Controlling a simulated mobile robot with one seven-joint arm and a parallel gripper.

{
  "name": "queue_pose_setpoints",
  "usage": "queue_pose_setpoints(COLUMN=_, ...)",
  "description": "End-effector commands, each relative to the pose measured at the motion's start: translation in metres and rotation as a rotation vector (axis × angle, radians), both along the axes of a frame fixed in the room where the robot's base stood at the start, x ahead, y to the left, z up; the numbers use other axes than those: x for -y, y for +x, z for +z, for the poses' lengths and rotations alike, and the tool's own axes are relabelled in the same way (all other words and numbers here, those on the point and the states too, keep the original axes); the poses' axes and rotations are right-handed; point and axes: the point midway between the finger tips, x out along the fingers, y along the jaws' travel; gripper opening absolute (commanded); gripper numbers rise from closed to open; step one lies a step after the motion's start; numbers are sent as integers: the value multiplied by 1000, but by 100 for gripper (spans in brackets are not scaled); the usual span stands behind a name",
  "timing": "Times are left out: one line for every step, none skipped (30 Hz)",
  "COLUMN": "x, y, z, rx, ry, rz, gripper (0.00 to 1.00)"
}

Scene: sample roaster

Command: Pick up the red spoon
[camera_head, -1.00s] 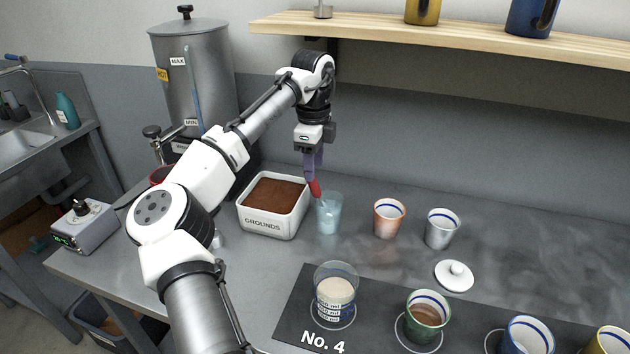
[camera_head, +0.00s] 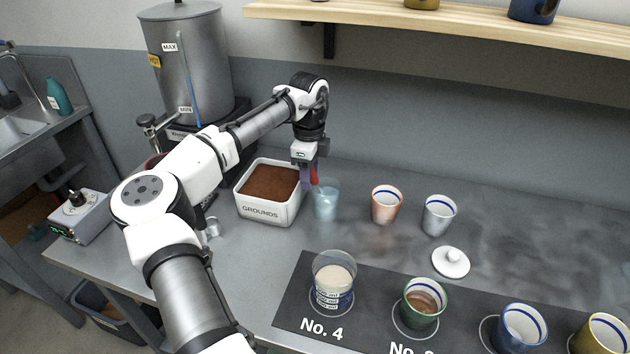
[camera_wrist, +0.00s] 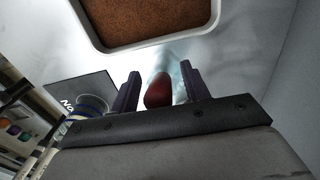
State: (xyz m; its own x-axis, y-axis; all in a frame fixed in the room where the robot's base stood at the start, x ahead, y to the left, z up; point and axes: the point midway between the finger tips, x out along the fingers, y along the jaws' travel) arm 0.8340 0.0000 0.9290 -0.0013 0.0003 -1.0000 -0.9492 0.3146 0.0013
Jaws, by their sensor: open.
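The red spoon (camera_head: 314,173) shows as a small red part beside my gripper's purple fingers, just above the clear blue-tinted glass (camera_head: 326,203). In the wrist view its rounded red end (camera_wrist: 158,92) lies between the two fingers, with gaps on both sides. My gripper (camera_head: 308,181) points down at the glass's left rim, and its jaws are open around the spoon's end. The rest of the spoon is hidden or too unclear to follow; it seems to stand in the glass.
A white GROUNDS box (camera_head: 266,212) of brown grounds stands close left of the glass. An orange cup (camera_head: 386,206) and a white cup (camera_head: 438,216) stand to the right. A white lid (camera_head: 451,262) and a dark mat (camera_head: 290,318) with several cups are nearer. A shelf (camera_head: 400,22) hangs above.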

Motion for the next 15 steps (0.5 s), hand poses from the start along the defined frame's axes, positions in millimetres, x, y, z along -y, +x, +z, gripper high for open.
queue_pose_setpoints(x=0, y=0, z=0, rx=0, ry=0, rz=0, gripper=46)
queue_pose_setpoints(x=0, y=0, z=0, rx=0, ry=0, rz=0, gripper=46)
queue_pose_setpoints(x=0, y=0, z=0, rx=0, ry=0, rz=0, gripper=46)
queue_pose_setpoints(x=0, y=0, z=0, rx=0, ry=0, rz=0, gripper=42)
queue_pose_setpoints(x=0, y=0, z=0, rx=0, ry=0, rz=0, gripper=38)
queue_pose_setpoints(x=0, y=0, z=0, rx=0, ry=0, rz=0, gripper=33)
queue_pose_setpoints(x=0, y=0, z=0, rx=0, ry=0, rz=0, gripper=29)
queue_pose_setpoints(x=0, y=0, z=0, rx=0, ry=0, rz=0, gripper=25)
queue_pose_setpoints(x=0, y=0, z=0, rx=0, ry=0, rz=0, gripper=20)
queue_pose_setpoints(x=0, y=0, z=0, rx=0, ry=0, rz=0, gripper=16)
queue_pose_setpoints(x=0, y=0, z=0, rx=0, ry=0, rz=0, gripper=12)
queue_pose_setpoints(x=0, y=0, z=0, rx=0, ry=0, rz=0, gripper=7)
queue_pose_setpoints(x=0, y=0, z=0, rx=0, ry=0, rz=0, gripper=3)
queue_pose_setpoints(x=0, y=0, z=0, rx=0, ry=0, rz=0, gripper=0)
queue_pose_setpoints(x=0, y=0, z=0, rx=0, ry=0, rz=0, gripper=0)
